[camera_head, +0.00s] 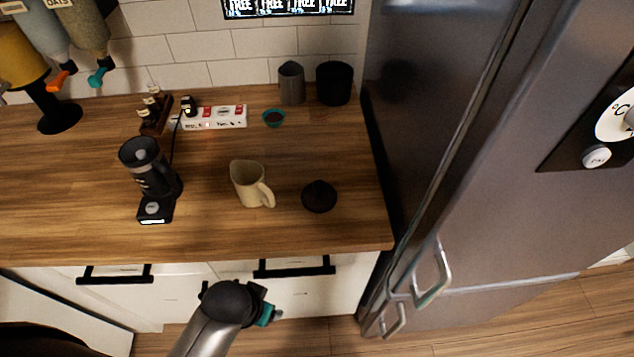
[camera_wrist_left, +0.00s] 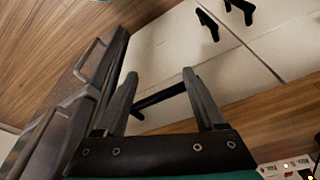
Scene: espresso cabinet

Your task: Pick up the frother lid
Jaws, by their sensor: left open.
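The frother lid appears to be the dark round piece with a small raised knob (camera_head: 319,196), lying on the counter near its front right part. The black frother (camera_head: 150,168) stands on its base at the left, with its top open. My left gripper (camera_head: 266,314) is low in front of the drawers, below the counter's front edge and apart from the lid. In the left wrist view its two fingers (camera_wrist_left: 160,74) are spread with nothing between them. The lid does not show in that view. My right gripper is not in view.
A cream mug (camera_head: 248,182) stands left of the lid. A power strip (camera_head: 225,117), a small teal bowl (camera_head: 273,119), a grey cup (camera_head: 291,83) and a black canister (camera_head: 334,84) are farther back. The steel fridge (camera_head: 440,120) borders the counter's right. Drawer handles (camera_head: 294,267) stick out in front.

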